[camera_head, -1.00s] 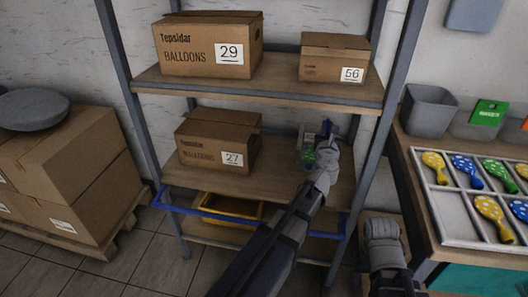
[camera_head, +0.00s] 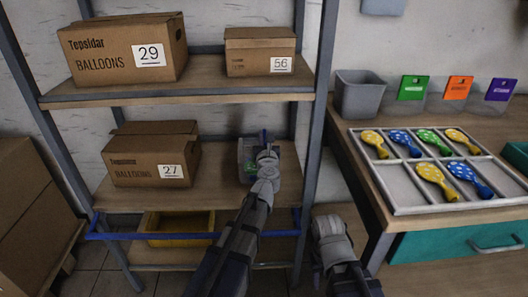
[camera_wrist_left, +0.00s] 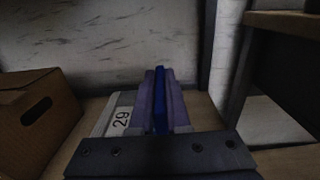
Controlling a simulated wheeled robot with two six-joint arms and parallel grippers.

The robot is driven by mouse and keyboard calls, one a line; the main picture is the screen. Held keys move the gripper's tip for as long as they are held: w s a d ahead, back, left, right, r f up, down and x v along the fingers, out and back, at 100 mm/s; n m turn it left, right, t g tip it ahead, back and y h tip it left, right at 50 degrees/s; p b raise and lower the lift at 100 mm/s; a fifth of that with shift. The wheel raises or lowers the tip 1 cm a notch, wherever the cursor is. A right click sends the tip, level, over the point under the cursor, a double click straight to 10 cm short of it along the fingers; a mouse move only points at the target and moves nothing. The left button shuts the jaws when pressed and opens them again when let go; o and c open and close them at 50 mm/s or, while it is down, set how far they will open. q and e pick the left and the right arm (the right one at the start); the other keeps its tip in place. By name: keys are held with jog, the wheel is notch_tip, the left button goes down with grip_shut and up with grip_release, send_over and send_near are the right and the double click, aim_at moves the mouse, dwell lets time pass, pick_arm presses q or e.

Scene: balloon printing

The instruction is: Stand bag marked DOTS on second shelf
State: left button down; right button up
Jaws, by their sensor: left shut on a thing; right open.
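A small clear bag (camera_head: 246,165) with something green inside is on the second shelf (camera_head: 225,185), right of the carton numbered 27. My left gripper (camera_head: 267,148) is shut on the bag's top edge. No DOTS mark is readable. My right gripper (camera_head: 331,240) is low, right of the rack, and open; its fingertips are hard to see.
Carton 27 (camera_head: 150,153) stands left on the same shelf. Cartons 29 (camera_head: 122,48) and 56 (camera_head: 260,52) stand above. A yellow bin (camera_head: 178,227) is below. The right-hand table holds a balloon tray (camera_head: 395,190) and a grey bin (camera_head: 361,95). Bare board lies between carton 27 and the bag.

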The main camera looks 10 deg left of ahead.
pick_arm(q)
jog(key=shift+f+b, duration=1.8)
jog(key=shift+b, duration=0.05)
jog(key=shift+f, duration=0.1)
jog(key=shift+f, duration=0.15)
jog(key=c, duration=0.9)
grip_release()
jog(key=shift+r, duration=0.25)
jog(key=v, duration=1.2)
